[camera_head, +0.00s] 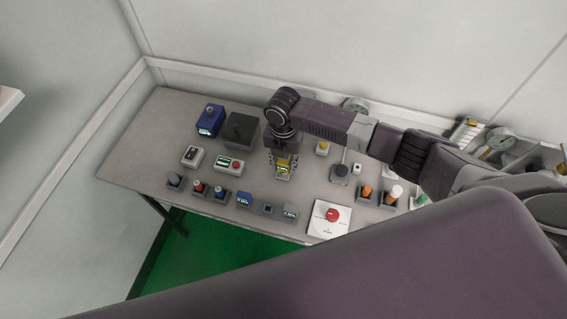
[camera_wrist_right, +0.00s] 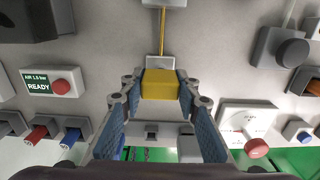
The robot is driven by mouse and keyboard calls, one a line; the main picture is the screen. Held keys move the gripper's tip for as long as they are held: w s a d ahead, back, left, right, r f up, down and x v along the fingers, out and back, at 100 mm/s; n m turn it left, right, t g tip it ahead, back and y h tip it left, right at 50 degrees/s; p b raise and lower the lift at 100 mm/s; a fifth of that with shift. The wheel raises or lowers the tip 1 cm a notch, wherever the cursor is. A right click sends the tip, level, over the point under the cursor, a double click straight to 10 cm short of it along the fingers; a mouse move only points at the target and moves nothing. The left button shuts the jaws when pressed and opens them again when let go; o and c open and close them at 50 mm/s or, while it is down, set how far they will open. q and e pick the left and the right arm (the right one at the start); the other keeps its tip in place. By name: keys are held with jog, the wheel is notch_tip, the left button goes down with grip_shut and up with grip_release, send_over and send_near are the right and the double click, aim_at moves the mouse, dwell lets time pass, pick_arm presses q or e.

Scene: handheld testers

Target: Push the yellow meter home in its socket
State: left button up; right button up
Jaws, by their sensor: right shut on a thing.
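The yellow meter (camera_head: 284,168) is held between the fingers of my right gripper (camera_head: 283,160), over the middle of the table. In the right wrist view the yellow meter (camera_wrist_right: 160,85) sits between both fingertips, and a yellow cable (camera_wrist_right: 162,35) runs from it toward the far side. A small grey socket with a dark opening (camera_head: 267,208) stands in the front row, nearer than the meter. It looks empty, and it also shows beyond the fingers in the right wrist view (camera_wrist_right: 151,131). The meter is apart from it. My left gripper is not in view.
A blue meter (camera_head: 244,199) and a grey-green one (camera_head: 290,212) stand on either side of the small socket. A white panel with a red button (camera_head: 330,217) lies to the right. A READY box (camera_head: 229,164) and a dark box (camera_head: 240,131) are to the left.

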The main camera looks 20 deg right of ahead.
jog(key=shift+f, duration=0.25)
jog(key=o, duration=1.2)
jog(key=shift+r, duration=0.1)
jog(key=shift+r, duration=0.25)
notch_tip(320, 180, up, 11)
jog(key=shift+r, duration=0.2)
